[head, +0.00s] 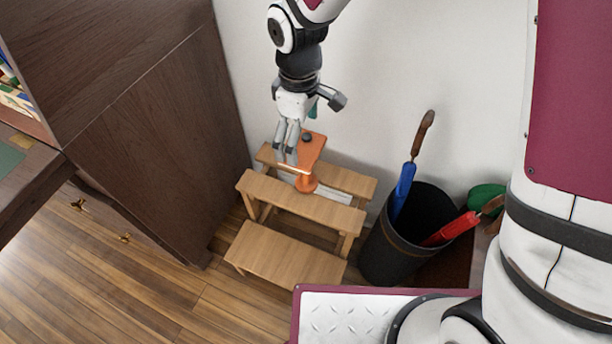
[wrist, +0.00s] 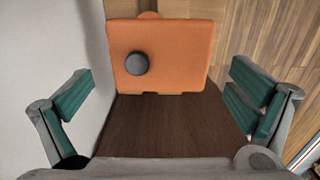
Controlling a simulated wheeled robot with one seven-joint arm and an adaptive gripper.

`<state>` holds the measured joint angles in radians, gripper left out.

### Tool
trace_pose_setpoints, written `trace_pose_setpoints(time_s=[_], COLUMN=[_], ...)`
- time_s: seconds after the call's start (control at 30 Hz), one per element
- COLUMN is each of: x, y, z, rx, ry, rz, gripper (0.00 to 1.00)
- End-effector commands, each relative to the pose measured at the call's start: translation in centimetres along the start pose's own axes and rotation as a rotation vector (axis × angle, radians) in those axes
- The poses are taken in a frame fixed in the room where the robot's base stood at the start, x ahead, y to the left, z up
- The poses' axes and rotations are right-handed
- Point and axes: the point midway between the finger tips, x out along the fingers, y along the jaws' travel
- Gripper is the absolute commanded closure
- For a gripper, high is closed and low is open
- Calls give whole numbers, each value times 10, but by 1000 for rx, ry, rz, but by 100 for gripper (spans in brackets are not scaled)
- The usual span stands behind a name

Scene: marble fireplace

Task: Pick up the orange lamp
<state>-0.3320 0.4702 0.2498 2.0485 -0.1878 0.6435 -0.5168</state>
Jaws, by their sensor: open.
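The orange lamp (head: 312,152) stands on the upper part of a small wooden step stool (head: 300,195), close to the white wall. Its flat orange head and round foot show in the head view. In the wrist view the lamp (wrist: 185,60) shows as an orange panel with a dark round knob, at the top centre beyond the fingers. My gripper (head: 286,158) is open and points down just left of the lamp in the head view. In the wrist view my gripper (wrist: 160,108) has its teal pads wide apart, with nothing between them. I cannot tell whether a finger touches the lamp.
A dark wooden cabinet (head: 150,130) stands left of the stool. A black bin (head: 395,245) holding umbrellas, one blue (head: 403,185) and one red (head: 450,230), stands to the right. The white wall (head: 400,60) is close behind. Wooden floor (head: 170,300) is open at front left.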

Motion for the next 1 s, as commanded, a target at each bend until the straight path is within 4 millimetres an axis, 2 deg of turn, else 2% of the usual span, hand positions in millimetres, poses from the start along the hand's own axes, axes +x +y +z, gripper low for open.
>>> trace_pose_setpoints(time_s=[0.37,0.63,0.93,0.97,1.0], x=[47,49,49,48,48], y=[0,0,0,0,0], z=[5,5,5,5,5], rx=[1,1,1,1,1], ry=[-1,0,0,0,0], rz=[-1,0,0,0,0], gripper=[0,0,68,72,72])
